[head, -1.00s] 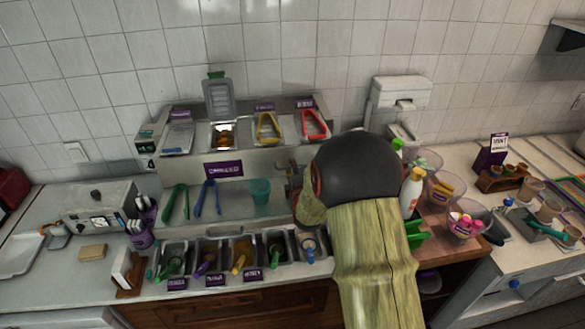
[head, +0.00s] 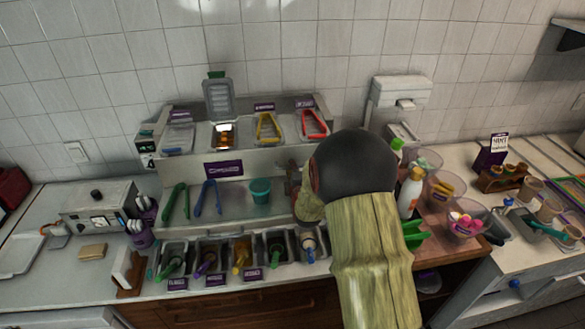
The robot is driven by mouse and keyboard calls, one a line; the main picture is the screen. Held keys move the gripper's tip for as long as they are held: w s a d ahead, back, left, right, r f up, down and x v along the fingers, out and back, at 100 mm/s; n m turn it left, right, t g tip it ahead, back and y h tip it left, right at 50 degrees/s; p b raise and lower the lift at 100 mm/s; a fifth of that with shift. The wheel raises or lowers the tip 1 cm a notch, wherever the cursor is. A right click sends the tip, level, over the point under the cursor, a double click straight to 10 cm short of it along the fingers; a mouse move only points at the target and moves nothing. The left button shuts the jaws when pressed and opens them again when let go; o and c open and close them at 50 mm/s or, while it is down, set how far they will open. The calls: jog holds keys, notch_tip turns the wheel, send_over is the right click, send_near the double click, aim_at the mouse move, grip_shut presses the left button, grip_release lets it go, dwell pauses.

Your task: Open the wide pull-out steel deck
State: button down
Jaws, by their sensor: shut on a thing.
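The steel deck (head: 232,208) is the wide flat grey surface in the middle of the topping station, in the head view. Green tongs (head: 175,202), blue tongs (head: 208,198) and a teal cup (head: 260,191) rest on it. My gripper (head: 293,180) is at the deck's right end, small and mostly hidden behind my arm. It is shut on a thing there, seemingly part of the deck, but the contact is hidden. The deck's right end is also hidden by my arm.
Several toppings bins with coloured scoops (head: 240,258) line the front edge. Raised trays (head: 268,128) with red and yellow tongs stand behind. A white bottle (head: 410,192) and clear cups (head: 463,218) crowd my arm's right side. Free counter (head: 75,275) lies at left.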

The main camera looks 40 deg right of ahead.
jog(key=shift+s+a+f, duration=0.1)
dwell(0.6)
jog(key=v, duration=0.2)
jog(key=b+v, duration=0.1)
jog(key=shift+s+a+f, duration=0.25)
jog(key=shift+s+f, duration=0.1)
jog(key=shift+s, duration=0.05)
jog(key=c, duration=2)
grip_release()
jog(key=shift+r, duration=0.1)
jog(key=shift+s, duration=0.15)
jog(key=v, duration=1.2)
